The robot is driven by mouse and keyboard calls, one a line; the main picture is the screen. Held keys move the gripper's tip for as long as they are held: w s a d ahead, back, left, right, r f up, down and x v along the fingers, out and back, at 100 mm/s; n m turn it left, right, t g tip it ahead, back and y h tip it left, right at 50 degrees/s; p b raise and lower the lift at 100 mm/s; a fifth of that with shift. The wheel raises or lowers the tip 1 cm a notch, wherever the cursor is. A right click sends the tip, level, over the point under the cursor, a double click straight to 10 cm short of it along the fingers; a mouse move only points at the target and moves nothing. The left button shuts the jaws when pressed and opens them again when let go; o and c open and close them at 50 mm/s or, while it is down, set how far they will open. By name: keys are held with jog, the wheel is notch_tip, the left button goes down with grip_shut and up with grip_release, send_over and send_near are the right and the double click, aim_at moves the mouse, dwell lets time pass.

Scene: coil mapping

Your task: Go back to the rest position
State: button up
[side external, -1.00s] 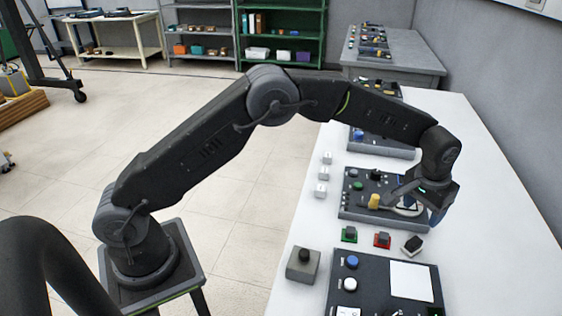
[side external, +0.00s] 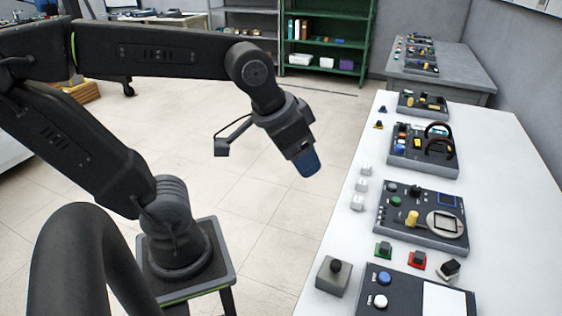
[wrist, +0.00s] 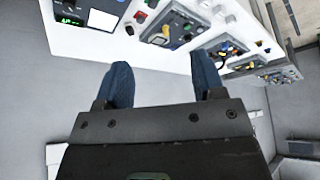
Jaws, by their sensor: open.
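My gripper (side external: 306,163) hangs at the end of the folded-back arm in the side view, over the tiled floor and left of the white table (side external: 500,190). Its blue fingertips point down and slightly right. In the wrist view my gripper (wrist: 164,85) shows two blue fingers spread apart with nothing between them. The fingers are clear of the table and its panels. A dark panel (side external: 395,225) with a yellow knob and a round grey dial stands on the table, apart from the gripper.
Other panels (side external: 425,160) line the table. White blocks (side external: 361,185), green and red button blocks (side external: 417,260) and a grey box with a black knob (side external: 333,276) stand near its left edge. Green shelves (side external: 325,40) stand at the back. The floor under the gripper is open.

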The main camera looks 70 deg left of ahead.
jog(key=s, duration=0.1)
jog(key=s+f, duration=0.1)
jog(key=s, duration=0.1)
jog(key=shift+a+f, duration=0.25)
jog(key=shift+f, duration=0.05)
